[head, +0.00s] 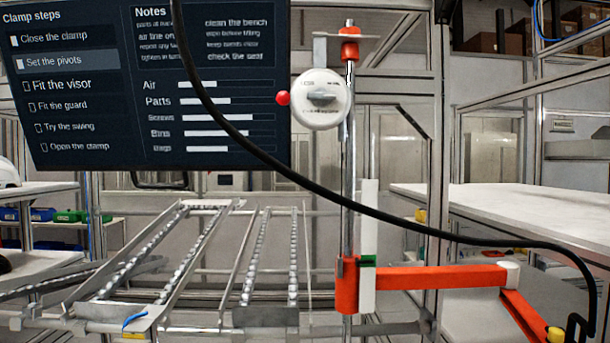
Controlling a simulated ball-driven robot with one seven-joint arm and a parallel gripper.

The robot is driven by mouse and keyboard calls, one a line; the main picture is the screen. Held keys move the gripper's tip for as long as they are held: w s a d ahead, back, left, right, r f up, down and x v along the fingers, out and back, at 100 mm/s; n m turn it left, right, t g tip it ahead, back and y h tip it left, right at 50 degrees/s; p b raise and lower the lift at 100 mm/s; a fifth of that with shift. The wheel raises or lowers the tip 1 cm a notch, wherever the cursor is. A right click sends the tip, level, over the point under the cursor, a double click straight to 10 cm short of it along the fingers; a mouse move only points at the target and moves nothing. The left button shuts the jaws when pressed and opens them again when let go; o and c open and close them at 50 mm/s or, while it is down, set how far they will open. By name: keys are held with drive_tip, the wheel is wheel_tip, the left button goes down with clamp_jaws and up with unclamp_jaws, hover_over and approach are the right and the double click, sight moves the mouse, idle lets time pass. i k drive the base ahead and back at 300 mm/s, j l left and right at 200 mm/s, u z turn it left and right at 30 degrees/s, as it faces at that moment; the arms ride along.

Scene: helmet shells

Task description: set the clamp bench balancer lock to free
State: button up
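The balancer lock (320,98) is a white round dial housing on the upper part of a vertical metal pole (348,200). A grey knob (321,96) sits at its centre, its bar lying roughly level. Small marks are printed above and below the knob, too small to read surely, so I cannot tell its setting. A red ball (283,98) sticks out at the dial's left side. A red collar (350,50) grips the pole above it. My gripper is not in view.
A red jointed arm (440,278) reaches right from the pole's lower part. A black cable (270,160) sweeps across in front, passing left of and below the dial. A screen (150,85) hangs behind at left. Roller rails (150,255) lie lower left. A white bench (500,205) stands right.

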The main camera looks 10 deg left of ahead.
sight(283, 98)
drive_tip(key=u, duration=0.7)
